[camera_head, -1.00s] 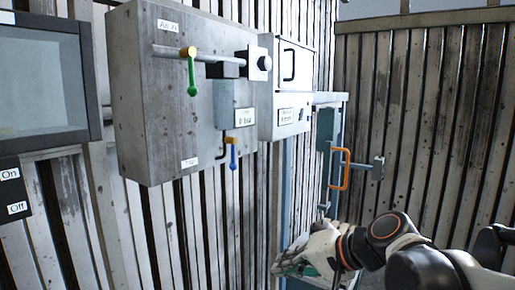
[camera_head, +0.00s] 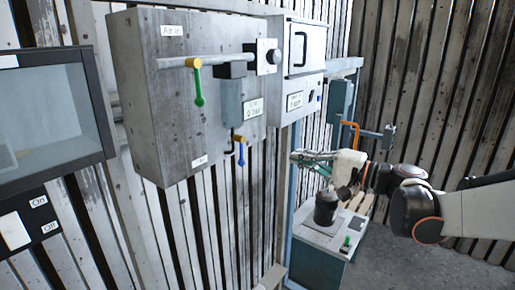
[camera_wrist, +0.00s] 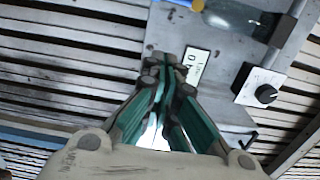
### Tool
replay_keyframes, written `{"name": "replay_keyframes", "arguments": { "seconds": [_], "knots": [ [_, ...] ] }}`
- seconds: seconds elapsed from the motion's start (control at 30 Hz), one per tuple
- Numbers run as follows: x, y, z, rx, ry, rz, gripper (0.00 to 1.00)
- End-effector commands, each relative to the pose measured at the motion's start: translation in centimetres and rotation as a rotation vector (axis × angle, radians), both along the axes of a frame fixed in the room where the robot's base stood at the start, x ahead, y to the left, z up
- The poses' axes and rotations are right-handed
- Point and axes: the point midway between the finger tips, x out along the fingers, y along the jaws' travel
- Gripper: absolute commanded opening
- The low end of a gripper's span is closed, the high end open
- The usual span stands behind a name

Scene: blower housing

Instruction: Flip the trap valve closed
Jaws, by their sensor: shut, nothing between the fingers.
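The valve with a blue lever (camera_head: 241,153) and a yellow hub sits under the grey wall box (camera_head: 150,110), below the air regulator. Its lever hangs downward. A small label on the box near it is too small to read, so I cannot be sure that it is the trap valve. My gripper (camera_head: 297,157) is to the right of the blue lever and apart from it in the head view. Its green-sided fingers are shut and empty. In the wrist view my gripper (camera_wrist: 170,65) points toward a grey panel with a label and a black knob.
A green-handled valve (camera_head: 198,88) is on the pipe marked "Air in", its handle down. A white control box (camera_head: 302,55) is right of it. An orange handle (camera_head: 349,134) is behind my arm. A dark cylinder (camera_head: 326,207) stands on a cabinet below my gripper.

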Motion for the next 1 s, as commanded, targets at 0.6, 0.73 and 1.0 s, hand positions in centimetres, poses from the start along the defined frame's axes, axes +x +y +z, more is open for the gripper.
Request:
{"name": "replay_keyframes", "arguments": {
  "seconds": [0.6, 0.73, 1.0],
  "knots": [
    [2.9, 4.3, 0.1, -0.002, 0.000, 0.004, 0.00],
    [4.4, 6.4, 0.1, -0.002, 0.000, 0.003, 0.00],
    [4.3, 9.9, 0.1, -0.002, 0.000, 0.002, 0.00]
  ]
}}
